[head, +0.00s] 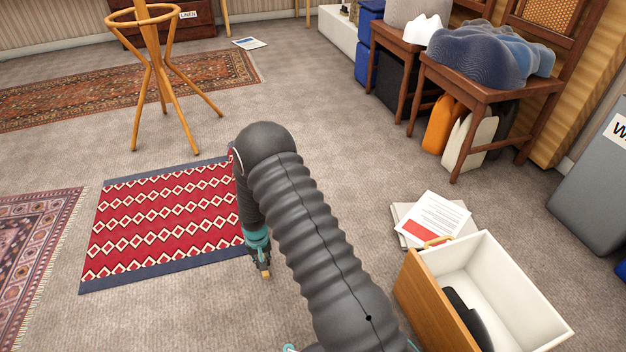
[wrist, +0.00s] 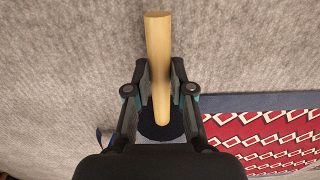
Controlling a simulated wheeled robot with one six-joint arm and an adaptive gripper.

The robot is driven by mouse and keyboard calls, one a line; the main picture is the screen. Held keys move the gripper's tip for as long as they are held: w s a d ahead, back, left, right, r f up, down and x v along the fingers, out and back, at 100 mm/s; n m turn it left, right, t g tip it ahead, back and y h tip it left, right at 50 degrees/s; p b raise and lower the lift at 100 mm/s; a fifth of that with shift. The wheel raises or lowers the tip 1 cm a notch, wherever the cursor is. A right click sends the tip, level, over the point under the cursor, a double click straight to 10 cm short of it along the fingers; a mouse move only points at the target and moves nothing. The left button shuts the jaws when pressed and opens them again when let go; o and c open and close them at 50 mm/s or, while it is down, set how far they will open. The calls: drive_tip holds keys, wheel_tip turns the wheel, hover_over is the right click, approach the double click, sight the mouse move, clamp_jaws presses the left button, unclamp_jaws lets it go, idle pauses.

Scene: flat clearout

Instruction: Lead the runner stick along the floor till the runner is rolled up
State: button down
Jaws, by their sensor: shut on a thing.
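The red runner (head: 160,222) with white diamonds and dark blue edge bands lies flat on the carpet at left in the head view; my arm hides its right end. In the wrist view the runner (wrist: 275,135) lies at lower right. My gripper (head: 262,270) is low at the runner's right near corner. It also shows in the wrist view (wrist: 160,78), shut on the pale wooden runner stick (wrist: 158,45), whose free end sticks out past the fingers. A dark blue rounded shape (wrist: 158,129) surrounds the stick's lower part; it looks like rolled runner, partly hidden.
A wooden stand (head: 152,65) stands behind the runner. A patterned rug (head: 35,250) lies at left. At right are an open drawer box (head: 520,290), papers (head: 432,218) and a chair (head: 483,95) with a dark blue bundle. Carpet (head: 330,165) is clear right of my arm.

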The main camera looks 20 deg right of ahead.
drive_tip(key=shift+a, duration=0.15)
drive_tip(key=shift+a, duration=2.95)
drive_tip(key=shift+a, duration=3)
drive_tip(key=shift+a, duration=3)
drive_tip(key=shift+a, duration=3)
